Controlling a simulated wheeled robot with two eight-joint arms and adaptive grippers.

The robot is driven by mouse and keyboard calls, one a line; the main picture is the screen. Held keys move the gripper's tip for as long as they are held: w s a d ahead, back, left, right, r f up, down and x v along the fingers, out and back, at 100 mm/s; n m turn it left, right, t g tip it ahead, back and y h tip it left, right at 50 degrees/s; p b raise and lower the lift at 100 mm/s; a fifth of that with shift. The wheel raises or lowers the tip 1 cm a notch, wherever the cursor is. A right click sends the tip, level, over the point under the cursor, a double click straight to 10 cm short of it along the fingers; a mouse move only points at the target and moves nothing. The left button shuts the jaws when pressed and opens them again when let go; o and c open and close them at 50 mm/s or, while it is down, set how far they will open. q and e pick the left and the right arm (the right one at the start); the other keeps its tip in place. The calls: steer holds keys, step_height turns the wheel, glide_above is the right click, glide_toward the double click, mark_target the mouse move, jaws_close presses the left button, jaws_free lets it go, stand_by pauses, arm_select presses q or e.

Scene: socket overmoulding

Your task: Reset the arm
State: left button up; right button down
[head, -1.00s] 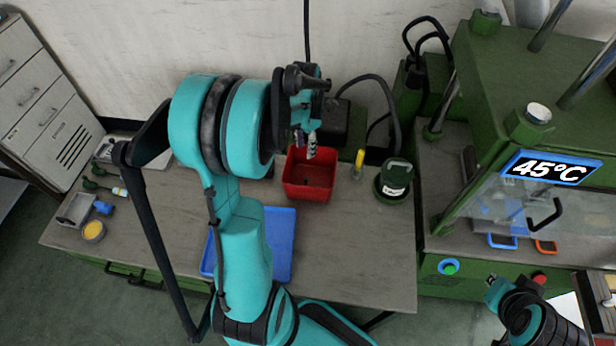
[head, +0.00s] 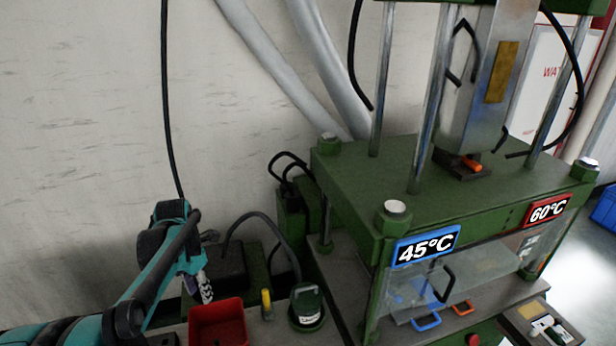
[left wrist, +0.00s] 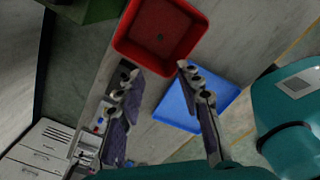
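My left arm comes in from the lower left of the head view. Its gripper (head: 200,285) hangs down just left of and above a red bin (head: 218,322). In the left wrist view the two fingers of the gripper (left wrist: 156,72) stand well apart with nothing between them. The red bin (left wrist: 158,42) shows there just beyond the fingertips and looks empty. My right arm and gripper are out of view.
A green press (head: 450,190) with 45°C and 60°C signs stands right of the bin. A dark green pot (head: 306,308) and a yellow-capped item (head: 267,302) stand beside the bin. A blue tray (left wrist: 180,118) lies on the table in the wrist view.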

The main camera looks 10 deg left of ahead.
arm_select(q)
steer(key=s+d+f+m+t+b, duration=0.2)
steer(key=s+d+m, duration=0.3)
steer(key=d+m, duration=0.5)
steer(key=s+d+f+m+t+b, duration=0.3)
steer(key=d+m, duration=0.7)
steer(key=m, duration=1.2)
steer(key=shift+s+d+f+m+t+b, duration=0.2)
steer(key=shift+s+d+m+t+b, duration=0.15)
steer(key=shift+s+t+b, duration=0.85)
steer(key=shift+s, duration=0.1)
